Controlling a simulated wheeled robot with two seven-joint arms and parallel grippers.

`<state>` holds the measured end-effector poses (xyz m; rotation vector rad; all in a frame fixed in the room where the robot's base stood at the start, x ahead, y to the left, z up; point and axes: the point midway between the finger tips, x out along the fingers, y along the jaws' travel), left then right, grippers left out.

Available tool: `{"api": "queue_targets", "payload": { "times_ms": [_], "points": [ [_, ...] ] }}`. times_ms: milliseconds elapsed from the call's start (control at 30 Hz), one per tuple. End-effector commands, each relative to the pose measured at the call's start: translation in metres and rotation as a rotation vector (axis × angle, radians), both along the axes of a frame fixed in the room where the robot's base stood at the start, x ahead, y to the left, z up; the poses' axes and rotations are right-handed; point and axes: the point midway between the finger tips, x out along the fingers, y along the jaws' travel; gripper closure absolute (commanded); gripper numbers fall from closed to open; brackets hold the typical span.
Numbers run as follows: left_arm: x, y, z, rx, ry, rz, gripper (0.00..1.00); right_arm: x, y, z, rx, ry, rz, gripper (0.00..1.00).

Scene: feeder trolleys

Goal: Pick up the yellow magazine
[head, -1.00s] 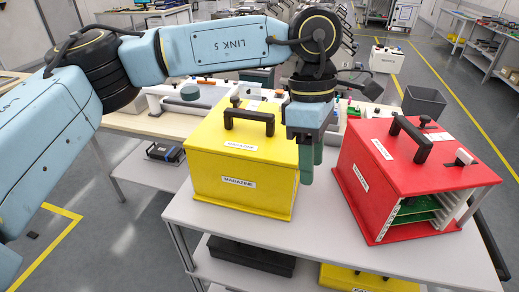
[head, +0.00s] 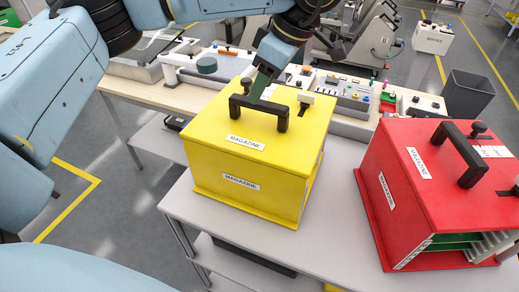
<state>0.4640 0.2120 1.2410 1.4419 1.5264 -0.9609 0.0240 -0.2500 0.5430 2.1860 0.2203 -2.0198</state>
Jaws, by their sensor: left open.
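The yellow magazine (head: 210,148) is a box with a black handle (head: 280,112) on top and two MAGAZINE labels. It stands upright on a grey trolley top. My left gripper (head: 259,88) is above the far part of its lid, with its dark green fingers coming down close behind the handle. It is open; I cannot tell whether the fingers touch or straddle the handle. My right gripper is not in view.
A red magazine (head: 400,225) with a black handle and an open slotted side stands to the right on the same trolley top (head: 325,240). Behind is a bench with devices (head: 345,92). A dark bin (head: 467,95) stands at the back right.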

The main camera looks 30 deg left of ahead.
Motion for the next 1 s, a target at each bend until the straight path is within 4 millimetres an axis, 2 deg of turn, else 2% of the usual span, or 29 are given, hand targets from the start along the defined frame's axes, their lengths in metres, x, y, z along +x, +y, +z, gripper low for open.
{"api": "queue_targets", "payload": {
  "times_ms": [33, 167, 400, 667, 767, 1000],
  "points": [
    [-0.001, 0.000, -0.005, 0.000, 0.004, -0.001, 0.51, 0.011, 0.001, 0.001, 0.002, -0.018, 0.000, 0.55],
    [-0.004, 0.002, -0.021, -0.001, 0.006, -0.001, 0.51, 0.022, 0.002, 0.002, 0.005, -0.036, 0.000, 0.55],
    [-0.005, 0.010, -0.047, -0.001, 0.002, 0.000, 0.51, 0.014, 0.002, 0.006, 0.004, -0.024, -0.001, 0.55],
    [-0.005, 0.011, -0.051, -0.001, 0.001, -0.001, 0.51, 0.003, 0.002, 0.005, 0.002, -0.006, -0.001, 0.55],
    [-0.005, 0.011, -0.051, -0.001, 0.001, -0.001, 0.61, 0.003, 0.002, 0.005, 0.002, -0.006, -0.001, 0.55],
    [-0.005, 0.011, -0.051, -0.001, 0.001, -0.001, 0.93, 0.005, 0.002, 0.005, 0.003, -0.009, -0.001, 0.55]
  ]
}}
